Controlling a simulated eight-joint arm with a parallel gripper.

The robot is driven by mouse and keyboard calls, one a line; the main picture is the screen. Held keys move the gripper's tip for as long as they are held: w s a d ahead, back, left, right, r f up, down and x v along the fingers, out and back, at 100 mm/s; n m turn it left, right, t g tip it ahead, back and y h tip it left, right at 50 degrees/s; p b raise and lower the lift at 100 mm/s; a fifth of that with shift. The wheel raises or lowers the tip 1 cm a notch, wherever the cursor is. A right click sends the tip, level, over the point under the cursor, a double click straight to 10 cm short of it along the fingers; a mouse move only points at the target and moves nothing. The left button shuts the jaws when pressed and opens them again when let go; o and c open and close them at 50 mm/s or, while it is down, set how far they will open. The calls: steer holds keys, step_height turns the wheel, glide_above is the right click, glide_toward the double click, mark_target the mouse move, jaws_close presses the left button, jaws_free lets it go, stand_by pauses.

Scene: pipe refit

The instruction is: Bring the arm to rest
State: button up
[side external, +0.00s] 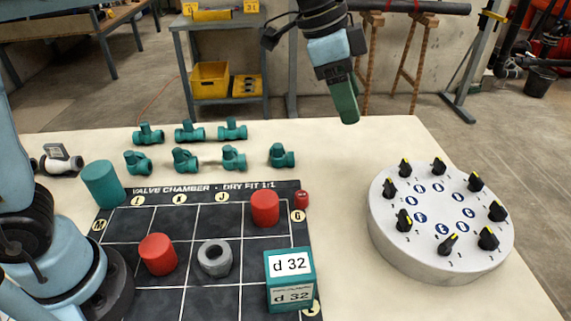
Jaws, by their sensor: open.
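My gripper (346,108) hangs in the air at the top right of centre in the side external view. It points down, well above the table's far edge. Its fingers overlap from this side, and I see nothing held in them. The black grid mat (190,220), marked "VALVE CHAMBER · DRY FIT 1:1", lies on the table below and to the left. On it stand two red cylinders (158,254), a grey ring-shaped fitting (214,259) and a teal block labelled "d 32" (290,280).
Several teal pipe fittings (184,160) lie behind the mat. A teal cylinder (103,185) stands at its left corner and a small red piece (302,199) at its right. A round grey block with black knobs (440,225) stands at right. The table between is clear.

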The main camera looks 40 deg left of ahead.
steer(key=s+a+f+n+t+y, duration=0.1)
steer(key=s+a+f+n+t, duration=0.1)
steer(key=s+a+f+n, duration=0.3)
steer(key=s+a+f+n+t+y, duration=0.2)
steer(key=s+a+f+n, duration=0.3)
steer(key=a, duration=0.9)
steer(key=s+n, duration=0.2)
steer(key=s, duration=0.2)
steer(key=shift+s+a, duration=0.15)
steer(key=shift+s, duration=0.15)
